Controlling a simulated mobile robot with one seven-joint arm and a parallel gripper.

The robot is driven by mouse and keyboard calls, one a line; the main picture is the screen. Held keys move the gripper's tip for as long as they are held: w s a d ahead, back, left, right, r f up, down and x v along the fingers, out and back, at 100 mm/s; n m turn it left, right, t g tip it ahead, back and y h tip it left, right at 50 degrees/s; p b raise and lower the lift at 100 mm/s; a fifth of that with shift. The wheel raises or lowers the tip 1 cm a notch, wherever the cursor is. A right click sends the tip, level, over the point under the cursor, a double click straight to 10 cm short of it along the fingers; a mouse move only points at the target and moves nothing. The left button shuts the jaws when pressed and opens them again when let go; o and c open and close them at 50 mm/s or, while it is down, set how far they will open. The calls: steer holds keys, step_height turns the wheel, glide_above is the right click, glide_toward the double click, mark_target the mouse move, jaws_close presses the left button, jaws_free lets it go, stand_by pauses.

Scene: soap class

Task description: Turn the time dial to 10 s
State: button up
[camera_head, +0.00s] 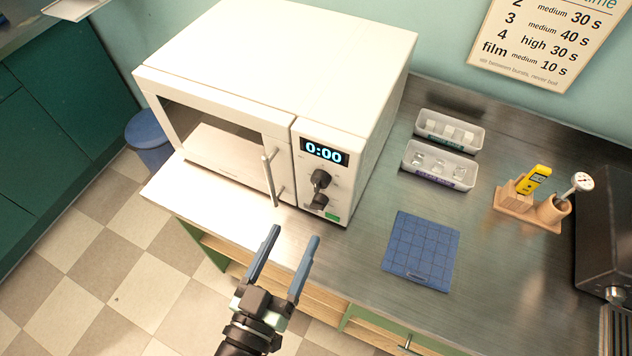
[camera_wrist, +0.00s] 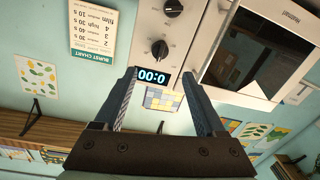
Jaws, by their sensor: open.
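The white microwave (camera_head: 270,60) stands on the counter, its display (camera_head: 325,152) reading 0:00. Two black dials sit below it on the panel: an upper dial (camera_head: 320,179) and a lower dial (camera_head: 318,201). Their labels are too small to read, so I cannot tell by print which is the time dial. In the upside-down wrist view, the dial nearer the display (camera_wrist: 160,49) and the farther dial (camera_wrist: 173,8) show beyond the fingertips. My gripper (camera_head: 294,237) is open and empty, in front of and below the panel, apart from both dials.
The vertical door handle (camera_head: 269,181) stands out left of the dials. Right of the microwave are two white trays (camera_head: 440,165) (camera_head: 447,131), a blue mat (camera_head: 421,250) and a wooden holder (camera_head: 530,208). A wall chart (camera_head: 545,42) lists burst times, including "film medium 10 s".

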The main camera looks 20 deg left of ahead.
mark_target(317, 188)
steer(key=w+p, duration=0.1)
steer(key=w, duration=0.9)
steer(key=shift+w+a+p, duration=0.2)
steer(key=shift+w+p, duration=0.15)
steer(key=shift+p, duration=0.05)
jaws_close()
